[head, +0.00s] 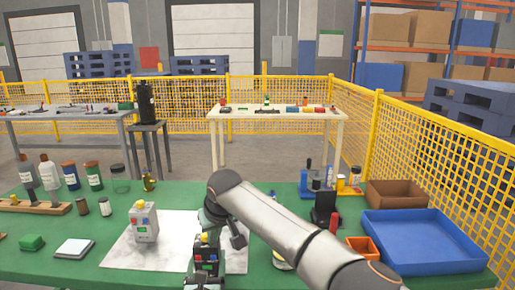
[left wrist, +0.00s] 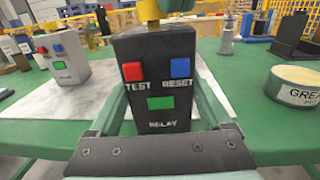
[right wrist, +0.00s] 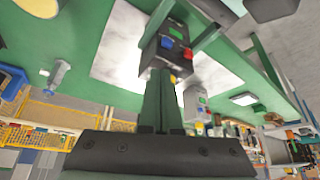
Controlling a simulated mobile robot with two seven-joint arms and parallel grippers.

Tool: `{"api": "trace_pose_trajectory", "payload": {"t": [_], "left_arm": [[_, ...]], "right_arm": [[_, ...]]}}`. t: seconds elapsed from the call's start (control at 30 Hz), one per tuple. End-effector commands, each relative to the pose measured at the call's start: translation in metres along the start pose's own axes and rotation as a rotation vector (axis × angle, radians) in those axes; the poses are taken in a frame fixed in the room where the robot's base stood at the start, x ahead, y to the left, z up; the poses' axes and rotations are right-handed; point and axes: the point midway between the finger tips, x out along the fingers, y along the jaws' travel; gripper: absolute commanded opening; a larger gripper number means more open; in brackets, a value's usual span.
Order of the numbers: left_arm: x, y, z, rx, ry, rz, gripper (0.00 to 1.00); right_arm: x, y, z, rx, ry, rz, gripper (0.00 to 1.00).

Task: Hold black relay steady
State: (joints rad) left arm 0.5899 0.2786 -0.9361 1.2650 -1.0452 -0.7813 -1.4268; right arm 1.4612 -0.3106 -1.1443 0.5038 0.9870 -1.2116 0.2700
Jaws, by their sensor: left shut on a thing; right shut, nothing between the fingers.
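The black relay (head: 206,262) stands upright on the white sheet (head: 140,258). In the left wrist view the relay (left wrist: 153,82) shows a red TEST button, a blue RESET button and a green panel. My left gripper (left wrist: 158,100) is shut on it, one finger along each side. My right gripper (right wrist: 160,74) is shut and empty, its fingertips close to the top of the relay (right wrist: 150,55), near a yellow part (right wrist: 173,78). I cannot tell whether they touch it. My right arm hides part of the relay's surroundings in the head view.
A light grey relay (head: 144,222) stands on the sheet to the left. A grease tin (left wrist: 297,86) is to the right. A blue tray (head: 425,240), an orange bin (head: 362,248) and a brown box (head: 396,194) occupy the right side. Bottles stand at the back left.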

Motion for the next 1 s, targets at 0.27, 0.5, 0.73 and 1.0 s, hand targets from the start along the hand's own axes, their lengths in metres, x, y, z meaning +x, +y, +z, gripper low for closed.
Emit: {"api": "trace_pose_trajectory", "payload": {"t": [0.27, 0.5, 0.73, 1.0], "left_arm": [[-0.001, -0.004, 0.002, 0.001, -0.005, -0.009, 0.02], [-0.001, -0.005, 0.002, 0.001, -0.005, -0.011, 0.02], [-0.001, -0.006, 0.003, 0.002, -0.005, -0.013, 0.02], [-0.002, -0.007, 0.003, 0.003, -0.006, -0.017, 0.02]], "right_arm": [[-0.001, -0.003, 0.000, -0.001, 0.004, -0.001, 0.00], [-0.001, -0.012, 0.001, -0.002, 0.005, -0.005, 0.00], [-0.001, -0.018, -0.001, -0.001, 0.005, -0.005, 0.00], [-0.001, -0.020, -0.002, -0.003, 0.008, -0.005, 0.00]]}}
